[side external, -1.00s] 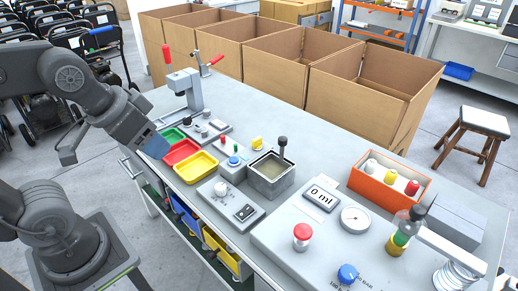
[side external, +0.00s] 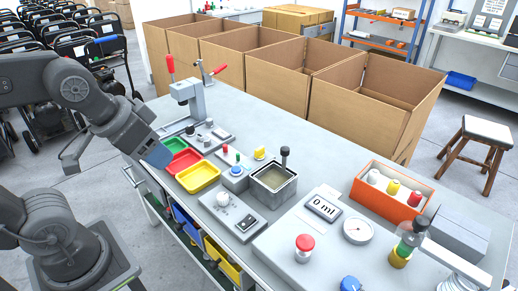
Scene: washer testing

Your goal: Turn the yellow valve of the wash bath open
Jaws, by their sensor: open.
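The yellow valve (side external: 260,152) is a small yellow knob on the bench, just behind and left of the wash bath. The wash bath (side external: 274,184) is a grey open-topped box with murky liquid and a dark-topped handle (side external: 284,158) standing up at its back edge. My gripper (side external: 152,162) is at the left edge of the bench, left of the trays and well apart from the valve. It is open and empty; its far finger is hard to make out against the arm.
Green, red and yellow trays (side external: 198,177) lie between my gripper and the bath. A red-handled toggle press (side external: 188,100) stands behind. Large cardboard boxes (side external: 365,112) line the bench's far side.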

